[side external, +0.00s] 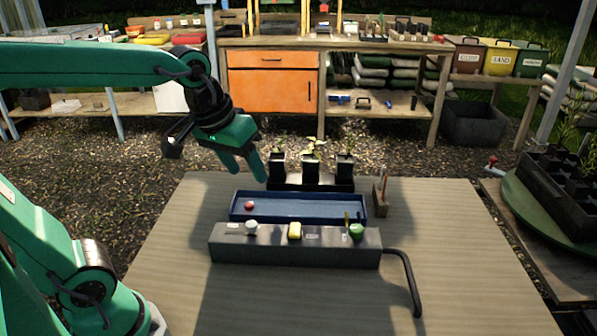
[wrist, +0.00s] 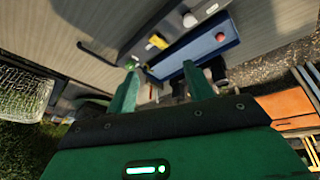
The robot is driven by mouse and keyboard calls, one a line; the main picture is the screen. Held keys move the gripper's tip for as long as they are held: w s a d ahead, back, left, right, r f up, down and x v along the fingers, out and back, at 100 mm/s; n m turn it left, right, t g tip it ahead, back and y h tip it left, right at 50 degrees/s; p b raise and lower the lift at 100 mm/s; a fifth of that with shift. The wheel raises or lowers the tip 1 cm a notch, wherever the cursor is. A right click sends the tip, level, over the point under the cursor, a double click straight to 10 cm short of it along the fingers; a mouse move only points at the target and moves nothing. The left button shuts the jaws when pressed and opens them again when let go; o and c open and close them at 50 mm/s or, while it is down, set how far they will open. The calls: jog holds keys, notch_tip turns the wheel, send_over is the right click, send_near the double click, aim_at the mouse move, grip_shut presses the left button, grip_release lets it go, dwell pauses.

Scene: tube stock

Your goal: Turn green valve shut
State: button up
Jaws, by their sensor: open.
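The green valve (side external: 356,231) is a round knob at the right end of a long grey box (side external: 290,256) on the table. A yellow knob (side external: 295,230) sits mid-box and a white knob (side external: 251,227) toward its left end; these two also show in the wrist view, yellow (wrist: 157,41) and white (wrist: 189,20). My gripper (side external: 247,176) is open and empty, pointing down, above and behind the box's left part, well left of the green valve. In the wrist view its fingers (wrist: 160,72) are apart.
A blue tray (side external: 300,207) with a red ball (side external: 249,205) lies behind the box. Black seedling pots (side external: 312,170) stand behind it. A wooden block (side external: 380,199) with an upright tool stands right of the tray. A black hose (side external: 410,280) curves from the box's right end. The front table is clear.

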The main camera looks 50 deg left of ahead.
jog(key=w+d+f+n+g, duration=0.2)
jog(key=w+d+n, duration=0.2)
jog(key=w, duration=0.7)
jog(key=n+g, duration=0.2)
jog(key=n, duration=0.2)
send_near(357, 227)
jog(key=shift+s+f, duration=0.1)
jog(key=shift+s, duration=0.05)
jog(key=shift+d+f, duration=0.15)
jog(key=shift+f, duration=0.15)
jog(key=shift+f, duration=0.1)
jog(key=shift+f, duration=3.8)
jog(key=c, duration=1)
